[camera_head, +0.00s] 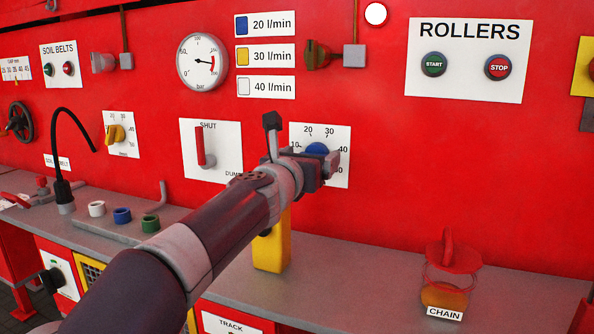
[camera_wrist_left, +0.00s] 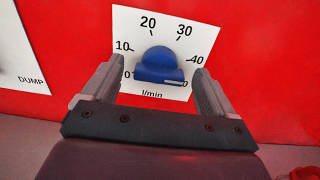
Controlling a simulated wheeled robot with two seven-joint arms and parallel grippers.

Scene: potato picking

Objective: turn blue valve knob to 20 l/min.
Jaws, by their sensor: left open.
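The blue valve knob (camera_head: 317,149) sits on a white flow dial on the red panel, partly hidden behind my left gripper (camera_head: 322,160) in the head view. In the left wrist view the blue knob (camera_wrist_left: 158,64) shows between the open fingers of my left gripper (camera_wrist_left: 156,72), with a gap on each side. The knob's handle lies nearly level, with a white mark at its right end, towards the lower-right end of the scale. The dial (camera_wrist_left: 126,22) reads 0, 10, 20, 30, 40 and a partly covered last number. My right gripper is not in view.
A grey ledge (camera_head: 360,250) runs below the panel. On it stand a yellow block (camera_head: 268,252) under my arm and a red-topped CHAIN control (camera_head: 447,257). A SHUT/DUMP lever (camera_head: 204,148) is left of the dial. A blue 20 l/min label (camera_head: 266,24) is above.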

